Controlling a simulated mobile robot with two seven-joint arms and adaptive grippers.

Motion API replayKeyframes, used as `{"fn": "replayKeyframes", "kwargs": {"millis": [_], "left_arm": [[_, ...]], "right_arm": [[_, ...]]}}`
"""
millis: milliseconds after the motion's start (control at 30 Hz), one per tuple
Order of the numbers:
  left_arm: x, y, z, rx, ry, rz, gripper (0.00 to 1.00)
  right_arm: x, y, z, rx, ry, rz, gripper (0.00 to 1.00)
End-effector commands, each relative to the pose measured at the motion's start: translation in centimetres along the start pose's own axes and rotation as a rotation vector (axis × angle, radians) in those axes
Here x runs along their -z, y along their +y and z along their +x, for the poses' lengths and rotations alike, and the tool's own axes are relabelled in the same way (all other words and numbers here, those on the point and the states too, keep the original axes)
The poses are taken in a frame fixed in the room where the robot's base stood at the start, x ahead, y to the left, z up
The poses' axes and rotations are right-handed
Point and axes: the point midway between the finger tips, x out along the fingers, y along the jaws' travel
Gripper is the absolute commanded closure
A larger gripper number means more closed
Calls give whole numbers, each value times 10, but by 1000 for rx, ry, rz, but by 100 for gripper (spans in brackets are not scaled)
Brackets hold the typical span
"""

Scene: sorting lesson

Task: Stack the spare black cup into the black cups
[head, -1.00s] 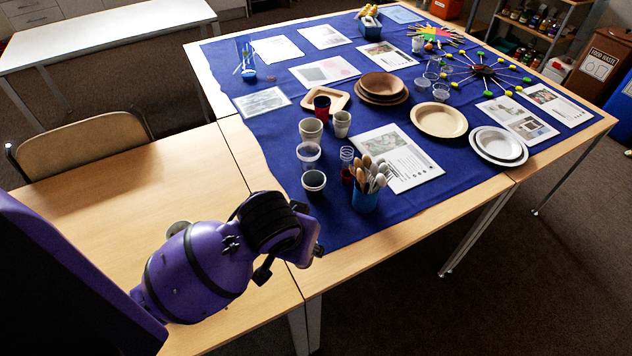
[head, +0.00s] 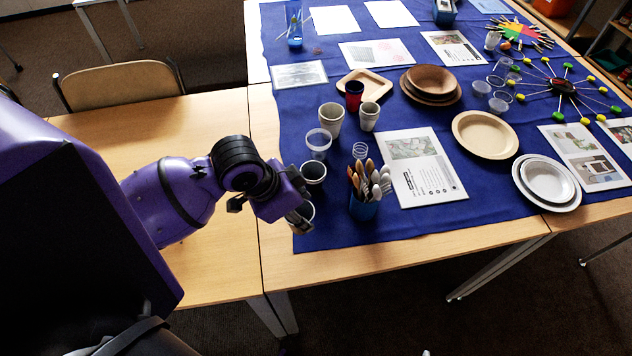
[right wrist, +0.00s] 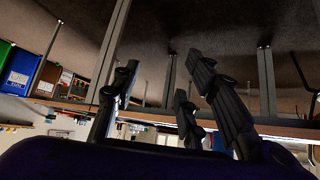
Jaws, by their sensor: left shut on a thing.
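The spare black cup (head: 306,211) has a pale rim and a dark inside. It shows partly behind my left gripper (head: 298,213), which is shut on it near the cloth's front left corner. Whether the cup touches the cloth cannot be told. The black cups (head: 314,173) stand upright just beyond it, slightly right, apart from the held cup. My right gripper (right wrist: 158,85) shows in the right wrist view with its fingers spread and nothing between them. It is away from the cups, with table legs and floor behind it.
A blue holder (head: 363,208) of spoons stands right of the held cup. A clear cup (head: 319,143), white cups (head: 331,117) and a small clear cup (head: 360,151) stand behind. A printed sheet (head: 422,175) lies right. Bare wood (head: 215,262) is free at left.

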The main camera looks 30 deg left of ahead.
Motion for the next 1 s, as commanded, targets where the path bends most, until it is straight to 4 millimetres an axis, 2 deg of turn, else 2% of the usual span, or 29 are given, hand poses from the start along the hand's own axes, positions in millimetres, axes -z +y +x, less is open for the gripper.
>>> {"fn": "replayKeyframes", "kwargs": {"millis": [33,233,400,500,600,767,1000], "left_arm": [[-9,-11,0,-34,-10,96,62],[-18,-44,-25,-202,-5,527,62],[-8,-71,-64,-327,1,848,62],[2,-80,-84,-379,7,971,62],[7,-84,-95,-409,11,1036,62],[20,-90,-89,-423,19,1062,62],[60,-110,-46,-425,21,1062,62]], "right_arm": [[-6,0,0,-1,-9,2,60],[-17,-1,0,-4,-24,9,60],[-21,0,0,-9,-26,14,60],[-19,1,0,-12,-21,16,60],[-16,2,1,-14,-14,15,60],[-17,5,4,-17,-12,11,60],[-26,7,6,-20,-23,5,60]]}}
